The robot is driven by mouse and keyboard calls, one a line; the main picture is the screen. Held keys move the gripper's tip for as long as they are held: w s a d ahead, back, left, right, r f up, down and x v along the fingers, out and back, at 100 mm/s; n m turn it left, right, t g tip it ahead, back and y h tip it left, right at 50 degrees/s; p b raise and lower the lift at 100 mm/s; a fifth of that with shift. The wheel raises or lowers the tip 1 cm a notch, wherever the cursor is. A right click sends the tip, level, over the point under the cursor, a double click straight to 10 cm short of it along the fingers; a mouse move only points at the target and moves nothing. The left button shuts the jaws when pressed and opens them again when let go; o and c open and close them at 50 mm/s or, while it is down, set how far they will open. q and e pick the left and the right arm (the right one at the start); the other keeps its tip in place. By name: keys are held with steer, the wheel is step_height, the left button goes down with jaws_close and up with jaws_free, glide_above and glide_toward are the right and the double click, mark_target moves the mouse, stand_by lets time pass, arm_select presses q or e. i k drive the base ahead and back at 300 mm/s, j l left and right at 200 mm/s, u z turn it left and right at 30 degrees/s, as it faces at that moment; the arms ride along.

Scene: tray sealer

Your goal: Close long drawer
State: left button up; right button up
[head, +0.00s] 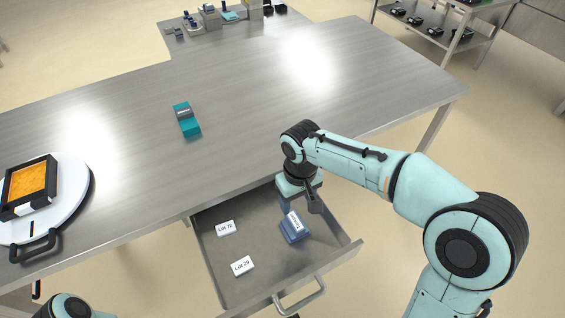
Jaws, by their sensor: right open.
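The long drawer (250,271) is pulled out from under the steel table's front edge, with its bar handle (302,295) on the front panel. Inside lie two white labels, "Lot 72" (226,228) and "Lot 29" (243,266), and a blue block with a white label (295,229). My right gripper (307,204) is over the back right of the drawer, above and beside the blue block, away from the handle. It is open; whether it touches the block is unclear. Only a piece of my left arm shows at the bottom left; its gripper is not in view.
The steel table (250,110) is mostly clear. A teal tape dispenser (187,120) stands on it. A white round board (70,200) with a black tray of orange food (28,187) is at the left. Small items stand at the back. A shelf (425,27) is behind right.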

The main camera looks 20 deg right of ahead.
mark_target(281, 268)
steer(key=k, duration=1)
